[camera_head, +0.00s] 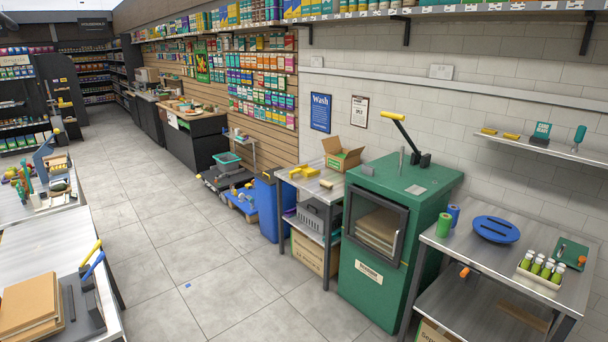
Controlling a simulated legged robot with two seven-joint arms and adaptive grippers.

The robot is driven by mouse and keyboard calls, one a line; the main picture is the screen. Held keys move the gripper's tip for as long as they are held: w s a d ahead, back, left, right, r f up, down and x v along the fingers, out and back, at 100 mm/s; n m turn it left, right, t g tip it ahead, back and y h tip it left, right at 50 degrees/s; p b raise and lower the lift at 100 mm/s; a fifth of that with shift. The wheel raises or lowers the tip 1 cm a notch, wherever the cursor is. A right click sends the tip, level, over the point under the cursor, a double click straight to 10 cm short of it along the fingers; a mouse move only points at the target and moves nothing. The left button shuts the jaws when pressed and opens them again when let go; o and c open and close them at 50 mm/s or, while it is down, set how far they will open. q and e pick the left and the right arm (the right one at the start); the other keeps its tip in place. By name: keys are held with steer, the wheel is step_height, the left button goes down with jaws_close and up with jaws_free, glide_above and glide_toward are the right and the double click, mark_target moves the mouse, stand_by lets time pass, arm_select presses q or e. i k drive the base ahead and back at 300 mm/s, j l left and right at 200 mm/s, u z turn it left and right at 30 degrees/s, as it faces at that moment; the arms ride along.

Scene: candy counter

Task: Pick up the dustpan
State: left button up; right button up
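I cannot pick out a dustpan with certainty in the head view. A dark grey item with yellow and blue handles (84,297) lies on the near left table, but its kind is unclear. A blue oval item with a slot (495,229) lies flat on the right metal table. A green flat item with an orange part (571,254) lies behind the bottles there. Neither of my grippers shows in this view.
A green cabinet (420,205) with a dark-framed window stands between a small metal table (309,188) and the right table (470,262). A blue bin (268,208) and a low cart (225,180) stand along the wall. The grey tiled floor (165,235) is mostly clear.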

mark_target(305, 170)
steer(key=i+l+u, duration=0.15)
steer(key=i, duration=1.3)
steer(key=i+j+u, duration=0.25)
steer(key=i, duration=0.45)
steer(key=i+l+u, duration=0.15)
steer(key=i+u, duration=0.15)
steer(key=i, duration=0.4)
steer(key=i+l+u, duration=0.25)
steer(key=i, duration=0.45)
steer(key=i+j+z, duration=0.15)
steer(key=i+z, duration=0.3)
steer(key=i+j+z, duration=0.85)
